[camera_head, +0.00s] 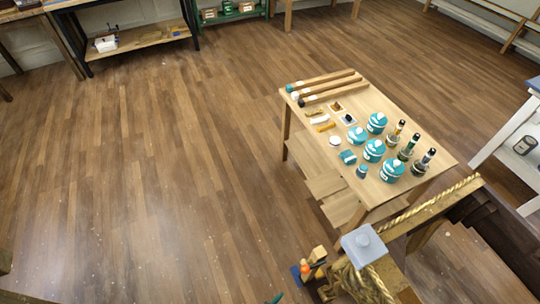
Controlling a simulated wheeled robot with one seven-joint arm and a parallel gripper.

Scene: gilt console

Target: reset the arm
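I cannot make out my gripper or my arm anywhere in the head view. A gilt console (428,214) with a twisted rope-like edge stands at the lower right, partly cut off by the frame. A pale grey block-shaped thing (364,246) with a small knob sits at its near corner. Small orange, tan and blue items (311,266) show beside it at the bottom, too small to tell apart.
A light wooden table (420,140) holds several teal-lidded jars (374,150), dark bottles (408,147) and long rods (325,86). A white shelf unit (505,130) stands at the right. Shelves (140,38) line the back. Wooden floor (150,180) is open on the left.

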